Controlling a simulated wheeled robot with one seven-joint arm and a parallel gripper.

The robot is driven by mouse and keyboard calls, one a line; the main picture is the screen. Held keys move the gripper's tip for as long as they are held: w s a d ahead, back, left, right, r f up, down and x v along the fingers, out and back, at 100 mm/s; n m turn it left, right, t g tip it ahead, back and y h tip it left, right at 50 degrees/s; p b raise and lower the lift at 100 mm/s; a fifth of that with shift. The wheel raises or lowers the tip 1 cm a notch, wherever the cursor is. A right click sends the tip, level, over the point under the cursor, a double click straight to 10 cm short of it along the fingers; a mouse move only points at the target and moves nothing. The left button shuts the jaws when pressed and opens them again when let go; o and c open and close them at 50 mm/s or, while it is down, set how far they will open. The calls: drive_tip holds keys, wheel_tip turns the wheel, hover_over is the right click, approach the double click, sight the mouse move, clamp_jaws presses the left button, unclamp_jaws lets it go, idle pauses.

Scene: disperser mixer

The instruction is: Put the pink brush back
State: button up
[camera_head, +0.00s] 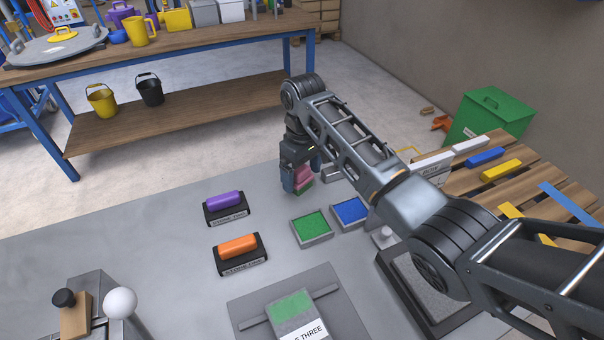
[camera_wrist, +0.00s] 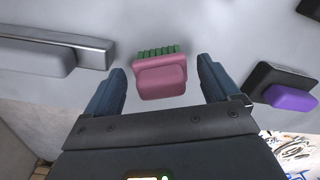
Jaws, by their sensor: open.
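The pink brush (camera_head: 304,173) has green bristles and is at the far edge of the grey table, beneath my gripper (camera_head: 301,178). In the wrist view the pink brush (camera_wrist: 162,78) is between the two fingers of my gripper (camera_wrist: 160,74), with a gap on each side. The fingers are open and not closed on it. I cannot tell whether the brush touches the surface below. A purple piece (camera_head: 225,199) and an orange piece (camera_head: 238,246) sit in black labelled holders to the left. A grey block labelled "THREE" (camera_head: 304,325) with a green top lies at the front.
A green-filled tray (camera_head: 312,227) and a blue-filled tray (camera_head: 349,212) are right of the holders. A grey bar-like part (camera_wrist: 55,55) lies left of the brush in the wrist view. A wooden pallet (camera_head: 462,182) with coloured bars is at right. The table's left middle is clear.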

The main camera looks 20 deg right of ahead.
sight(303, 169)
wheel_tip(303, 169, up, 10)
drive_tip(key=shift+w+d+r, duration=0.1)
drive_tip(key=shift+d+r, duration=0.05)
drive_tip(key=shift+r+p, duration=0.6)
drive_tip(key=shift+p, duration=0.2)
